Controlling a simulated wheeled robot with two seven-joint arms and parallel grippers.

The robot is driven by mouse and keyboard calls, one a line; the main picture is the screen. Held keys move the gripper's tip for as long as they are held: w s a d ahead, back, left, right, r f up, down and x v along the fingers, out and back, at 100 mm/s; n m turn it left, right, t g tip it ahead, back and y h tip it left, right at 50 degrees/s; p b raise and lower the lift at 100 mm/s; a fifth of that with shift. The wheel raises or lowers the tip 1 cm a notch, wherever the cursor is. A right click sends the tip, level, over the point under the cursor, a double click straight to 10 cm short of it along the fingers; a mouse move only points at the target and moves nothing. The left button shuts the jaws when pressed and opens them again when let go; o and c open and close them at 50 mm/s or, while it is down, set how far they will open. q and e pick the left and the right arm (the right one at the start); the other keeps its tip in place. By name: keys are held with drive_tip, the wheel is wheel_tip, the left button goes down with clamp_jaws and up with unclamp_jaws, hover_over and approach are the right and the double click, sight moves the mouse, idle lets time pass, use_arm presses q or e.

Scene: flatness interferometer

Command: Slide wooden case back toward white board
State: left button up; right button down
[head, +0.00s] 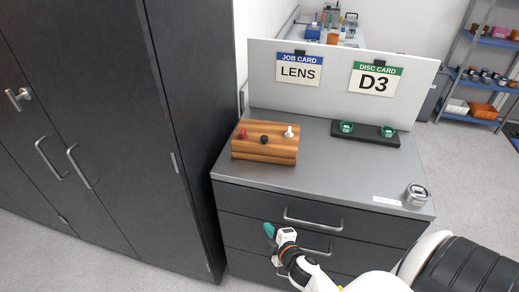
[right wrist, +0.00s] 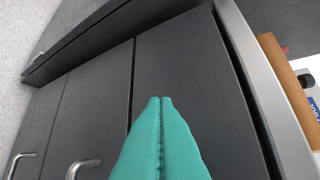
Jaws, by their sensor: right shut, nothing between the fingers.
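The wooden case (head: 264,143) sits on the left part of the grey cabinet top, with red, black and white knobs on it. The white board (head: 340,85) stands upright along the back edge, and a gap of bare top lies between it and the case. My right gripper (head: 269,230) is in front of the drawers, below the top's front edge and apart from the case. Its teal fingers (right wrist: 160,110) are pressed together and empty in the right wrist view. The case's edge (right wrist: 288,85) shows at the right of that view. My left gripper is not in view.
A black holder with green-rimmed discs (head: 366,132) lies at the back right of the top. A round metal item (head: 416,195) and a white label (head: 387,201) are at the front right. A tall dark cabinet (head: 110,130) stands close on the left. The top's middle is clear.

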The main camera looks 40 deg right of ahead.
wheel_tip(320, 180, up, 17)
drive_tip(key=w+d+n+t, duration=0.2)
drive_tip(key=d+n+t, duration=0.1)
drive_tip(key=n+t, duration=0.1)
drive_tip(key=p, duration=0.3)
approach(257, 147)
drive_tip(key=shift+h, duration=0.4)
drive_tip(key=w+a, duration=0.2)
drive_tip(key=w, duration=0.1)
drive_tip(key=shift+a+r, duration=0.1)
drive_tip(key=shift+a, duration=0.3)
drive_tip(key=w+d, duration=0.2)
drive_tip(key=shift+w+d, duration=0.2)
drive_tip(key=shift+w, duration=0.05)
drive_tip(key=shift+w+d, duration=0.25)
drive_tip(key=shift+d, duration=0.2)
